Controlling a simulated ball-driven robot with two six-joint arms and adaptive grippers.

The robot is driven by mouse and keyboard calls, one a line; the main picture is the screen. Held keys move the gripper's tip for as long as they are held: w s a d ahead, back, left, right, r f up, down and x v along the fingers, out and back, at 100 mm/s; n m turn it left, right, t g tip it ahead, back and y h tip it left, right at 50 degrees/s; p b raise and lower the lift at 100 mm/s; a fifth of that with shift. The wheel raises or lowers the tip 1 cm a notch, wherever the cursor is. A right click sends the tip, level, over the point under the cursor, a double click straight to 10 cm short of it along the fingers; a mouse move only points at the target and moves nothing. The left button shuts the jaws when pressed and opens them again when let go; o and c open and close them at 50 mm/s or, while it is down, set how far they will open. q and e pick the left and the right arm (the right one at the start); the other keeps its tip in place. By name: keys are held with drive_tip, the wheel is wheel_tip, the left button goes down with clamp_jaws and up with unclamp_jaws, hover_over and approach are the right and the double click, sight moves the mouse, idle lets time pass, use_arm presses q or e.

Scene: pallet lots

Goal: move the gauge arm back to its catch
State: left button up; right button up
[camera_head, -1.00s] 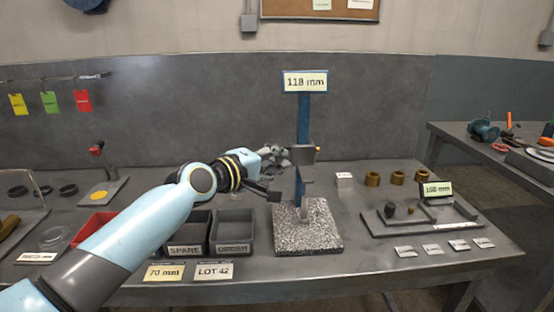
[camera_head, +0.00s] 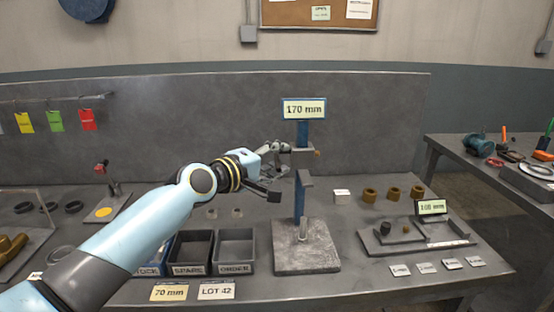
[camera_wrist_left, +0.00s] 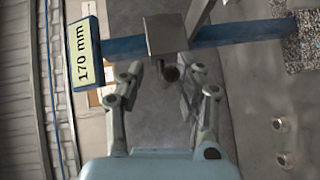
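The height gauge has a blue column (camera_head: 303,133) on a speckled base (camera_head: 307,255), with a sign (camera_head: 304,109) reading 170 mm on top. Its gauge arm (camera_head: 303,149), a grey carriage, sits high on the column below the sign, with a grey jaw (camera_head: 305,178) lower down. In the left wrist view the carriage (camera_wrist_left: 166,34) carries a dark round knob (camera_wrist_left: 171,73). My left gripper (camera_wrist_left: 167,82) has its fingers spread on both sides of this knob, with gaps showing. In the head view the gripper (camera_head: 275,170) is left of the column. I cannot pick out the catch.
Dark bins (camera_head: 236,246) stand left of the base, near the bench's front edge. Brass rings (camera_head: 393,193) and a white block (camera_head: 342,196) lie to the right. A grey tray (camera_head: 378,250) with a 108 mm sign (camera_head: 432,207) is further right.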

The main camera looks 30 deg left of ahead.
use_arm(q)
drive_tip(key=shift+s+f, duration=0.1)
drive_tip(key=shift+s, duration=0.15)
drive_tip(key=v, duration=1.1)
drive_tip(key=shift+s, duration=0.3)
drive_tip(key=shift+a, duration=0.1)
